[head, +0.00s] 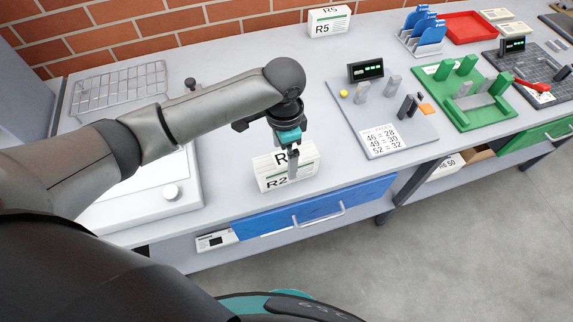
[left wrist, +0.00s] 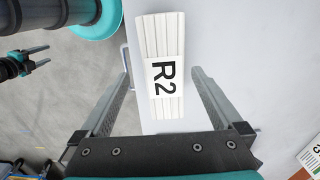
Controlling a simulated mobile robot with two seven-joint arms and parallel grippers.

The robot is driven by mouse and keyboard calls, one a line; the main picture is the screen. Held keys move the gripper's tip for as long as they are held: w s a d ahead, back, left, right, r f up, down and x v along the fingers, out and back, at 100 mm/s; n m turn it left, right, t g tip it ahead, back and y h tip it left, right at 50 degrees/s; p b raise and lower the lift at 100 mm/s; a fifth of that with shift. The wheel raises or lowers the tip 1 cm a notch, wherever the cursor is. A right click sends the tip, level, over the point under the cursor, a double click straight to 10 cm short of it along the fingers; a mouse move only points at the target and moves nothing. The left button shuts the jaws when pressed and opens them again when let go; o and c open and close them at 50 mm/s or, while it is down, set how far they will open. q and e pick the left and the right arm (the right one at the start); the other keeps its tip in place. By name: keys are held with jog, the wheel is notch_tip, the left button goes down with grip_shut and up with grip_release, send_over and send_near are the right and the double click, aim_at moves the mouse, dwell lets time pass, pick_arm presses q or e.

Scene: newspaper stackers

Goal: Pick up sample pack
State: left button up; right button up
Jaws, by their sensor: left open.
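A white pack labelled R2 (head: 272,181), with a green stripe, stands on the grey bench near its front edge. It also shows in the left wrist view (left wrist: 165,40), its R2 label facing the camera. My left gripper (head: 292,172) points down at the pack. In the left wrist view the left gripper (left wrist: 160,73) is open, one finger on each side of the pack, with gaps between fingers and pack. My right gripper (left wrist: 46,55) shows small at the left edge of the left wrist view, over the floor, its fingers apart and empty.
A white pack labelled R5 (head: 329,22) stands at the back by the brick wall. A grey board with a display (head: 366,70) and a green fixture (head: 468,112) lie to the right. A blue drawer (head: 315,207) is below the bench edge. A wire rack (head: 115,88) lies at left.

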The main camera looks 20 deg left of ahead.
aim_at(285, 159)
pick_arm(q)
jog(key=shift+f, duration=0.85)
jog(key=shift+w+f, duration=0.1)
jog(key=shift+f, duration=0.7)
jog(key=f, duration=0.3)
jog(key=f+b, duration=0.1)
jog(key=shift+w+d+f, duration=0.1)
jog(key=shift+w+f, duration=0.2)
pick_arm(e)
jog(key=shift+w+a+f, duration=0.15)
jog(key=shift+w+f, duration=0.4)
jog(key=shift+w, duration=0.35)
pick_arm(q)
jog(key=shift+c, duration=0.2)
grip_shut()
